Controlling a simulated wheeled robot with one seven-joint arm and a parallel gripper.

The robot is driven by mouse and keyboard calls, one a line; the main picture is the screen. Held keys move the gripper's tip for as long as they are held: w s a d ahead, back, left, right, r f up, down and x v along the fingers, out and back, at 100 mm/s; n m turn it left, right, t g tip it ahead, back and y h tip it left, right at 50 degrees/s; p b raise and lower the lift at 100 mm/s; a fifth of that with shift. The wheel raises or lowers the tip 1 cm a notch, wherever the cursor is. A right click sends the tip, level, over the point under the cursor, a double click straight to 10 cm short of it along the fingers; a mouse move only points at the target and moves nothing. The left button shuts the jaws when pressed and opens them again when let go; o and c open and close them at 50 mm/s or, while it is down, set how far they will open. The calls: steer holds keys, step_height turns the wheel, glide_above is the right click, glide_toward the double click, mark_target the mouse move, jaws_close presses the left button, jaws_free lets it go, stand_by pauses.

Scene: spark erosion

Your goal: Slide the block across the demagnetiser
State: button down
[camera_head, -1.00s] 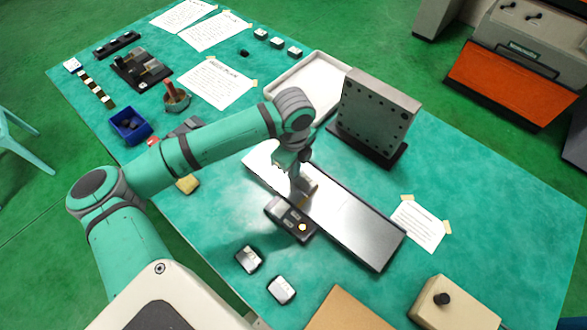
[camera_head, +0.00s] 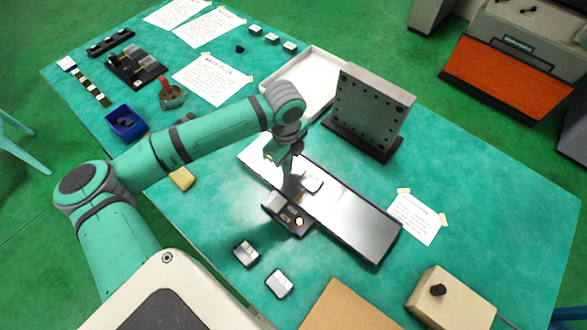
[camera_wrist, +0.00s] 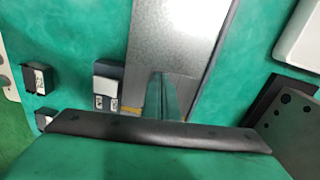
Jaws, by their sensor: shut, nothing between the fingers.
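The demagnetiser is a long shiny metal plate (camera_head: 355,220) with a dark control box (camera_head: 288,214) at its near long side. In the wrist view the plate (camera_wrist: 178,38) runs away from my gripper, with the box (camera_wrist: 107,84) on its left. In the wrist view I cannot make out the block.
A drilled grey angle plate (camera_head: 370,105) stands behind the demagnetiser, near a white tray (camera_head: 333,98). Two small dark-edged blocks (camera_head: 246,252) (camera_head: 279,283) lie in front. A beige box with a black knob (camera_head: 438,291) is at the near right.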

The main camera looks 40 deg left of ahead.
step_height(320, 180, up, 10)
stand_by(0.4)
steer(key=shift+a, duration=0.15)
stand_by(0.5)
